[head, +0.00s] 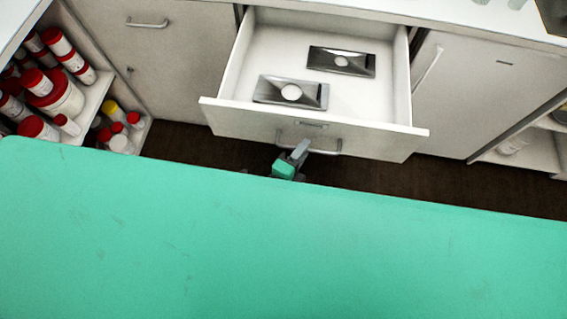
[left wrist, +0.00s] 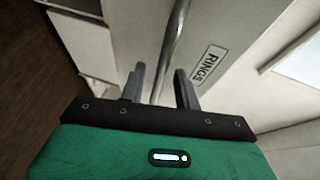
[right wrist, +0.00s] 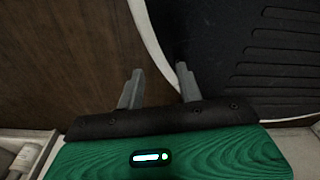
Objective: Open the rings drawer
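The rings drawer (head: 260,124) is pulled out, and its inside shows in the head view. Its front carries a bar handle (head: 322,151) and a label that reads RINGS in the left wrist view (left wrist: 209,66). My left gripper (head: 300,148) is at the handle, in front of the drawer. In the left wrist view my left gripper (left wrist: 159,70) has its fingers apart, with the handle bar (left wrist: 172,45) passing between them and no clear contact. My right gripper (right wrist: 160,70) is open and empty in the right wrist view.
Two dark metal plates with pale round centres, a front one (head: 266,90) and a rear one (head: 325,60), lie in the drawer. A closed cabinet (head: 150,65) stands left and another door (head: 450,95) right. Shelves with red-capped jars (head: 40,82) are at far left.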

